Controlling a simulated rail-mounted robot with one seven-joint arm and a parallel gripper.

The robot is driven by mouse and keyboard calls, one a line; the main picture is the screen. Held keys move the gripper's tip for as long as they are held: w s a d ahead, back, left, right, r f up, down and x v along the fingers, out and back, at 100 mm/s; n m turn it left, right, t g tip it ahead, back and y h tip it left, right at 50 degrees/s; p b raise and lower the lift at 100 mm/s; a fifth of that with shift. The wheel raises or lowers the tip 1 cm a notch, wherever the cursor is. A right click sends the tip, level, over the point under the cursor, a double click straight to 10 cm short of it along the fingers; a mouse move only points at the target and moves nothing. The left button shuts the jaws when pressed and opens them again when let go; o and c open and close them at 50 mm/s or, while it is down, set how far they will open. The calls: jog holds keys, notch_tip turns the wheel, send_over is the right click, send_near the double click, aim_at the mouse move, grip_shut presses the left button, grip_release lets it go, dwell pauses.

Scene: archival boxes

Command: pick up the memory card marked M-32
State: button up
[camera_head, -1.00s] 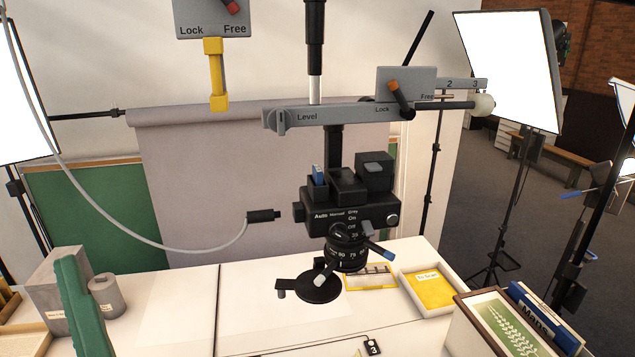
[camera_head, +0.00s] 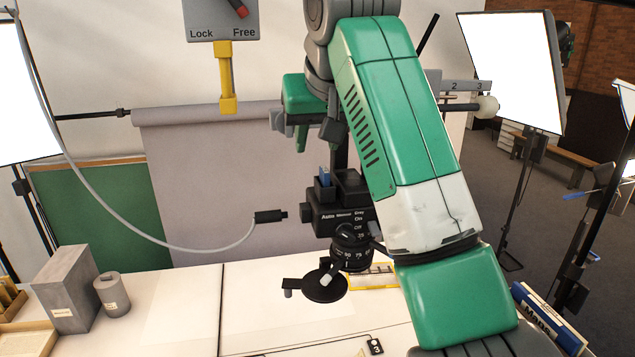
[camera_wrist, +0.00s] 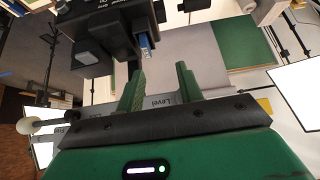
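A small blue card (camera_head: 324,177) stands upright, partly sunk in the top left of the black camera (camera_head: 350,215). It also shows in the wrist view (camera_wrist: 145,44); any marking on it is too small to read, so I cannot tell whether it is M-32. My gripper (camera_head: 313,143) is open and empty, pointing down, above the card in the head view. In the wrist view my gripper (camera_wrist: 158,76) has its two green fingers apart, with the card beyond them, above the left finger. My arm hides the right part of the camera.
A grey lever panel (camera_head: 222,22) with a yellow handle hangs at upper left. A cable (camera_head: 120,220) with a black plug (camera_head: 270,216) hangs left of the camera. A round black plate (camera_head: 323,287) is below. A grey box (camera_head: 66,290) and cylinder (camera_head: 112,294) stand at left.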

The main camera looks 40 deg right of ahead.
aim_at(325, 170)
jog(key=shift+w+d+f+p, duration=0.35)
jog(key=shift+d+f+p, duration=0.2)
jog(key=shift+f, duration=0.5)
jog(key=shift+w+d+f+p, duration=0.4)
jog(key=shift+d+f, duration=0.2)
jog(key=shift+f, duration=0.45)
jog(key=shift+w+d+f+p, duration=0.35)
jog(key=shift+d+f+p, duration=0.2)
jog(key=shift+f, duration=0.5)
grip_shut()
